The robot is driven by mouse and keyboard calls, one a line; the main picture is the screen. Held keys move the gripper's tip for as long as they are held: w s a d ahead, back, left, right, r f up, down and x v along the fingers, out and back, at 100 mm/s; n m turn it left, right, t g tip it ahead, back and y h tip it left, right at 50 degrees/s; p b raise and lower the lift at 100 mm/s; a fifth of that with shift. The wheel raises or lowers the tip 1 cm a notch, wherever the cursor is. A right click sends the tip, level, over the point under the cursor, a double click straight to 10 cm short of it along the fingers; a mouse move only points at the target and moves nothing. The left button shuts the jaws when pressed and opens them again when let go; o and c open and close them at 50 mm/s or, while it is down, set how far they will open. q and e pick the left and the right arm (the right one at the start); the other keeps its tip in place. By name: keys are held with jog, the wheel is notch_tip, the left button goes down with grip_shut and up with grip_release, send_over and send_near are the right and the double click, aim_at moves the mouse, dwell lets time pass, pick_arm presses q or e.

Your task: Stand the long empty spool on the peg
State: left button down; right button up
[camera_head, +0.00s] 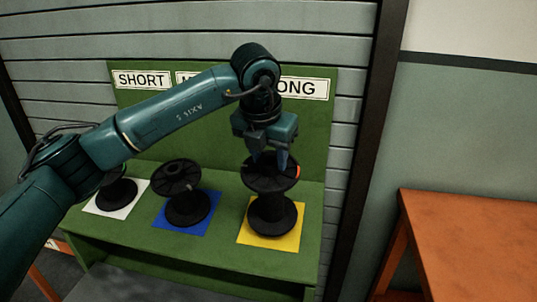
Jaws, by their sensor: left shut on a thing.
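The long black spool (271,208) is upright over the yellow square (285,244), under the partly covered LONG sign (305,87). Its lower flange appears to rest on or just above the square; I cannot tell which. A small orange mark shows on the right edge of its upper flange. My left gripper (269,160) points down from above and is shut on the long spool at its upper end. No peg shows under the spool, so I cannot see how the two meet. My right gripper is not in view.
A black spool (187,208) stands on the blue square (167,220), and a shorter one (118,193) on the white square (100,211), partly behind my left arm. The green stand (190,250) has a back panel. An orange-brown table (470,240) is at right.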

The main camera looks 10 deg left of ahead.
pick_arm(q)
jog(key=shift+b+x, duration=1)
jog(key=shift+x, duration=0.4)
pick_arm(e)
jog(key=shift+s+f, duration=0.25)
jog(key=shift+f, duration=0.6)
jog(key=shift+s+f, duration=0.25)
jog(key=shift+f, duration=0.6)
pick_arm(q)
jog(key=c, duration=0.7)
grip_release()
jog(key=shift+s, duration=0.25)
jog(key=shift+c, duration=0.2)
jog(key=shift+r, duration=0.4)
jog(key=v, duration=1.2)
jog(key=shift+s+r+b, duration=0.2)
jog(key=shift+b, duration=0.1)
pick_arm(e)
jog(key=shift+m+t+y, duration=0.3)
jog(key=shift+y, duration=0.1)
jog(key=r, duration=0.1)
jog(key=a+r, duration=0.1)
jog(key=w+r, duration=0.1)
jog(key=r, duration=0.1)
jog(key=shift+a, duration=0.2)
pick_arm(q)
jog(key=shift+a, duration=0.1)
